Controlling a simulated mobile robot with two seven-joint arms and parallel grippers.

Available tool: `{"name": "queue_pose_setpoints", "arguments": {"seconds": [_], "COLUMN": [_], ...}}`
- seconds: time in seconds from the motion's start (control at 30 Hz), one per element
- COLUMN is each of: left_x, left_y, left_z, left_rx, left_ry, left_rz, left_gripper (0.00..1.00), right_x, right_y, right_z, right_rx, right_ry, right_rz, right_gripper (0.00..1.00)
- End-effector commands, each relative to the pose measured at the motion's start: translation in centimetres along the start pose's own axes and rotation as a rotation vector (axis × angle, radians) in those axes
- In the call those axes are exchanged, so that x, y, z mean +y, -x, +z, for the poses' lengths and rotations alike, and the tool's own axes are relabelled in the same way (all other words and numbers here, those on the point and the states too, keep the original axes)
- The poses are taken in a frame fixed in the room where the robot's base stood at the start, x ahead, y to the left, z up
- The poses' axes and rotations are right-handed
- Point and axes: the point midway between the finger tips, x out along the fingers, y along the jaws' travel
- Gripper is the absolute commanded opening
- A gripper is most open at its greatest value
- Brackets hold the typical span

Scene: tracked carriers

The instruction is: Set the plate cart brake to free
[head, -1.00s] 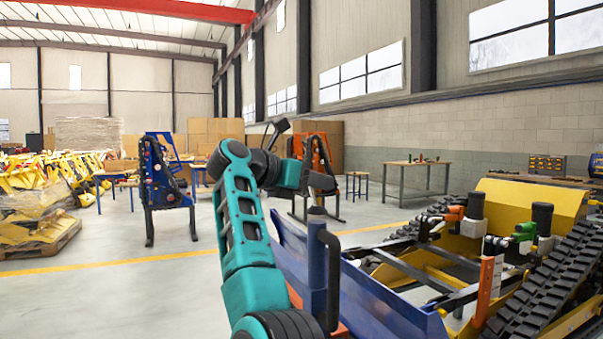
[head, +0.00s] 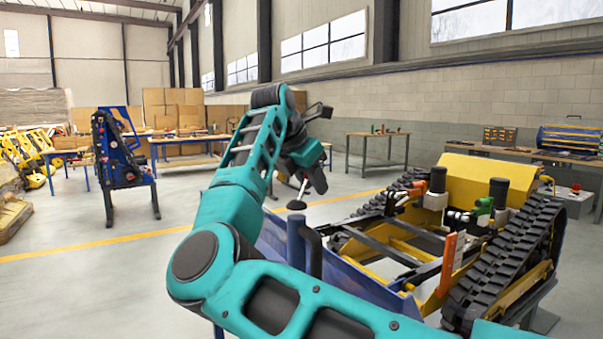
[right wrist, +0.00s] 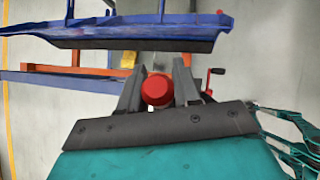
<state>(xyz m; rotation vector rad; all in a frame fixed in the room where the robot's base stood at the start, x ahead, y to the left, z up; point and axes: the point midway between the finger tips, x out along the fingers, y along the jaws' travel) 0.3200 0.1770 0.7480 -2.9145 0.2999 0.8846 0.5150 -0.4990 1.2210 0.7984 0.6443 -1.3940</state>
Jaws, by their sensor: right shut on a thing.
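The plate cart (head: 358,281), blue with a long panel and an upright post, stands in front of me in the head view. Its blue edge (right wrist: 118,33) also crosses the top of the right wrist view. A round red knob (right wrist: 157,90) lies between the two dark fingers of my right gripper (right wrist: 158,85), which is shut on it. In the head view the right gripper (head: 304,184) is beyond my teal arm, near the post top, and its fingertips are hard to make out. The knob is not clear there. My left gripper is not in view.
A yellow tracked carrier (head: 478,182) with black tracks stands right of the cart. A blue and black stand (head: 122,162) is at the left, with workbenches (head: 378,136) behind. Grey floor is open at left.

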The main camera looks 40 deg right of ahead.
Motion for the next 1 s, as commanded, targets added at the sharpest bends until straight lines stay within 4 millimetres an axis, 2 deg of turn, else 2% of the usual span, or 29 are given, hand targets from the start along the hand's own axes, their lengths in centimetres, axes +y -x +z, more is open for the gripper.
{"name": "queue_pose_setpoints", "arguments": {"seconds": [0.23, 0.73, 0.77, 0.97, 1.0], "left_x": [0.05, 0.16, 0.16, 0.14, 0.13], "left_y": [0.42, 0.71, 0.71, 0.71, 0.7], "left_z": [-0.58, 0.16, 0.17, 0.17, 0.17], "left_rx": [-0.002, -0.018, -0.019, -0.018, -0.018], "left_ry": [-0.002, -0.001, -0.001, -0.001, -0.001], "left_rz": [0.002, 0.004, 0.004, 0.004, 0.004], "left_gripper": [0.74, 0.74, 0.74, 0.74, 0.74], "right_x": [-0.2, -0.28, -0.28, -0.29, -0.29], "right_y": [-0.31, -0.52, -0.52, -0.52, -0.52], "right_z": [0.19, 0.17, 0.17, 0.18, 0.19], "right_rx": [0.071, 0.088, 0.088, 0.087, 0.087], "right_ry": [-0.015, -0.018, -0.018, -0.019, -0.019], "right_rz": [0.013, 0.015, 0.015, 0.014, 0.014], "right_gripper": [0.0, 0.0, 0.33, 0.53, 0.53]}}
